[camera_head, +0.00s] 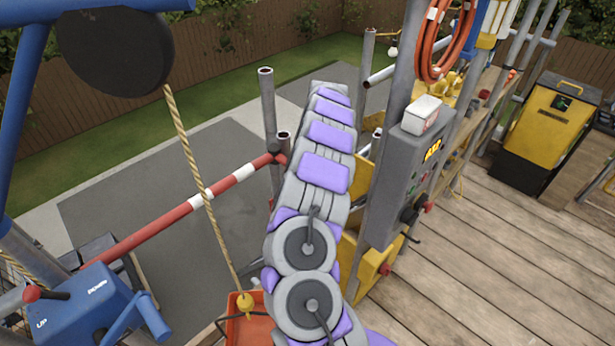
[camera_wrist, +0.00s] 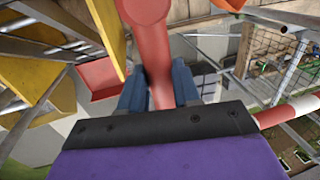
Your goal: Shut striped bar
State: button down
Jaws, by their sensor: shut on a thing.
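The red-and-white striped bar (camera_head: 207,195) runs slanted across the gap at the platform's edge in the head view, from the blue winch side up to a grey post. In the wrist view my gripper (camera_wrist: 158,84) has its two blue-grey fingers on either side of a red bar (camera_wrist: 152,30) and is shut on it. A red-and-white length (camera_wrist: 290,111) also shows at the right there; how it joins the held part is hidden. In the head view my gripper is hidden beyond my arm.
A blue winch box (camera_head: 88,310) stands lower left. A rope (camera_head: 205,185) hangs to an orange bucket (camera_head: 243,325). A grey control box (camera_head: 408,170) is right of my arm. A yellow-black machine (camera_head: 548,128) stands on the plank deck (camera_head: 480,270), which has clear room.

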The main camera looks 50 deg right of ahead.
jog(key=shift+d+r, duration=0.1)
jog(key=shift+d, duration=0.1)
jog(key=c, duration=1)
grip_release()
jog(key=shift+s+d, duration=0.1)
jog(key=shift+s, duration=0.05)
jog(key=shift+c, duration=0.2)
jog(key=shift+o, duration=1.2)
jog(key=shift+d, duration=0.15)
jog(key=shift+r, duration=0.4)
jog(key=p+v, duration=0.4)
jog(key=v, duration=1.2)
jog(key=shift+p, duration=0.4)
jog(key=shift+d, duration=0.1)
